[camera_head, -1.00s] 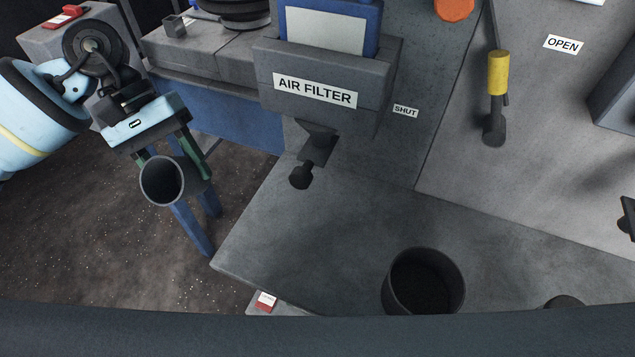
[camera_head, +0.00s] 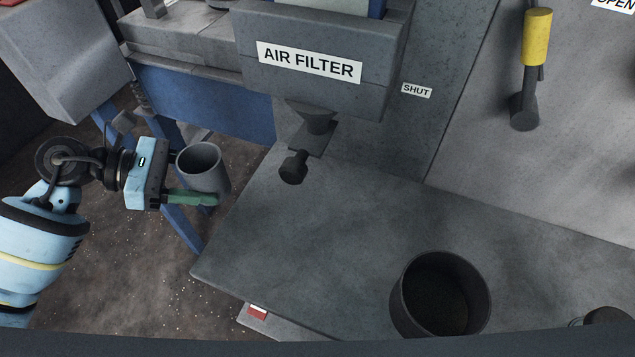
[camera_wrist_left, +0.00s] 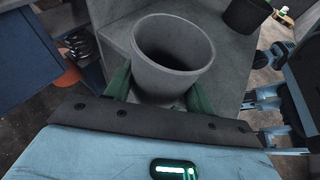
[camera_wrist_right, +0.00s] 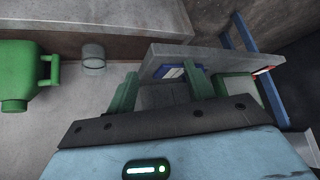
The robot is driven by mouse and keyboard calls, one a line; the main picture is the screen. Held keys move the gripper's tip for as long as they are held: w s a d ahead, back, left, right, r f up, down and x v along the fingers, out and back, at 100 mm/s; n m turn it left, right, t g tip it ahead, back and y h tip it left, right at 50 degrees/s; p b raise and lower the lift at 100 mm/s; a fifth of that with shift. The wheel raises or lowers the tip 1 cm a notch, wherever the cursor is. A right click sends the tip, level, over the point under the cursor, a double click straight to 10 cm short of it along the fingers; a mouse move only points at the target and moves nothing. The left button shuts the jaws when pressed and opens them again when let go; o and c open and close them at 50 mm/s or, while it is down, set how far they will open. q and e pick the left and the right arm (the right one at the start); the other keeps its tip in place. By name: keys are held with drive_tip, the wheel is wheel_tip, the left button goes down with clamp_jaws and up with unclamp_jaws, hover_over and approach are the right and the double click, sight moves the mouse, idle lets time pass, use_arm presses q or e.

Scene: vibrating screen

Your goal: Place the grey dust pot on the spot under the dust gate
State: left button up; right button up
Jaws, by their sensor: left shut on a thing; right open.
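The grey dust pot (camera_head: 203,168) is held upright between the green fingers of my left gripper (camera_head: 192,196), left of the grey bench. It also shows in the left wrist view (camera_wrist_left: 172,75), open top up. The dust gate (camera_head: 314,128) is a dark spout with a knobbed handle (camera_head: 293,168) under the air filter box (camera_head: 310,66). The bench top (camera_head: 300,220) beneath the gate is bare; no distinct marked spot shows. My right gripper (camera_wrist_right: 160,85) is open and empty in the right wrist view; the head view does not show it.
A larger dark bin (camera_head: 440,297) stands at the bench's front. A yellow-handled lever (camera_head: 536,40) is on the right panel. A blue frame (camera_head: 205,100) lies behind the pot. The right wrist view shows a green jug (camera_wrist_right: 25,75) and a clear glass (camera_wrist_right: 94,56).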

use_arm(q)
drive_tip(key=p, duration=0.3)
hover_over(311, 186)
drive_tip(key=a, duration=0.4)
drive_tip(key=shift+s+a+r, duration=0.15)
drive_tip(key=shift+s+a, duration=0.05)
drive_tip(key=shift+s, duration=0.05)
drive_tip(key=shift+d, duration=0.3)
use_arm(e)
drive_tip(key=r, duration=0.1)
drive_tip(key=w+r, duration=0.1)
drive_tip(key=r, duration=0.1)
drive_tip(key=shift+w+d+r, duration=0.2)
drive_tip(key=shift+d+r, duration=0.05)
use_arm(q)
drive_tip(key=d, duration=0.3)
drive_tip(key=shift+w+d+p, duration=0.2)
drive_tip(key=shift+w+p, duration=0.05)
drive_tip(key=shift+p, duration=0.15)
drive_tip(key=shift+d+f, duration=0.35)
drive_tip(key=shift+f, duration=0.35)
drive_tip(key=shift+a+f, duration=0.15)
drive_tip(key=shift+f, duration=0.05)
use_arm(e)
drive_tip(key=shift+w+r+t, duration=0.4)
drive_tip(key=shift+w+r, duration=0.2)
drive_tip(key=shift+r, duration=0.05)
